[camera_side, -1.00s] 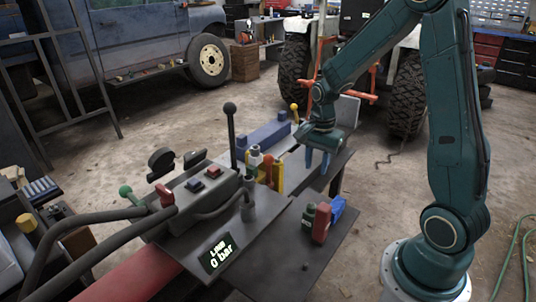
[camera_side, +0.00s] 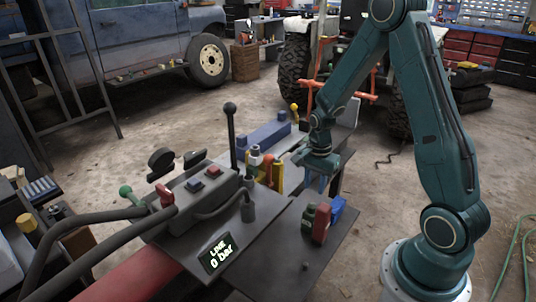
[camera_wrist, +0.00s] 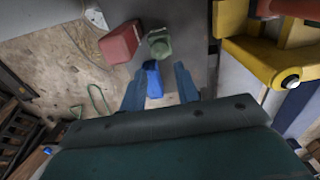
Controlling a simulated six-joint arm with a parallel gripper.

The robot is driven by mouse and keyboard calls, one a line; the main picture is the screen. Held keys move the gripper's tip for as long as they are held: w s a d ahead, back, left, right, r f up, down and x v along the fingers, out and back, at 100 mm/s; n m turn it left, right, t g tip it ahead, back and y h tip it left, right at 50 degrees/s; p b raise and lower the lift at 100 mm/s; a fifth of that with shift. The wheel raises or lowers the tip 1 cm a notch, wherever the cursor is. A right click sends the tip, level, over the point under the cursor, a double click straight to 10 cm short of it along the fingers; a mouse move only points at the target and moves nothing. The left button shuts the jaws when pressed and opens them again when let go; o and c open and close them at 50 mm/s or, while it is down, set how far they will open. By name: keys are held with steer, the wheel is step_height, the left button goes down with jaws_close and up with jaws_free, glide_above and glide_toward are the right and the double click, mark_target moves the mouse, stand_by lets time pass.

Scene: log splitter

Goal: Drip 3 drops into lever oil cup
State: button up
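My gripper (camera_side: 315,183) is open and empty, pointing down above the back of the dark side plate (camera_side: 285,258). In the wrist view its two blue fingers (camera_wrist: 160,92) are apart. A small green bottle-like item (camera_side: 309,214), a red block (camera_side: 322,223) and a blue block (camera_side: 337,206) stand close together on the plate, below and in front of my gripper. The wrist view shows the green item (camera_wrist: 160,43), the red block (camera_wrist: 120,42) and the blue block (camera_wrist: 153,80). A tall black ball-topped lever (camera_side: 232,130) stands left. I cannot clearly tell which part is its oil cup.
A grey cup-like cylinder (camera_side: 248,208) stands near the control box (camera_side: 200,192). Yellow parts (camera_side: 279,177) stand close left of my gripper. The plate's front is mostly clear.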

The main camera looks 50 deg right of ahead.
mark_target(312, 203)
steer(key=shift+f, duration=1.25)
steer(key=shift+f, duration=0.1)
steer(key=shift+a+f, duration=0.15)
steer(key=shift+f, duration=2.35)
jaws_close()
steer(key=shift+r, duration=0.25)
step_height(312, 203, up, 20)
steer(key=shift+f, duration=0.2)
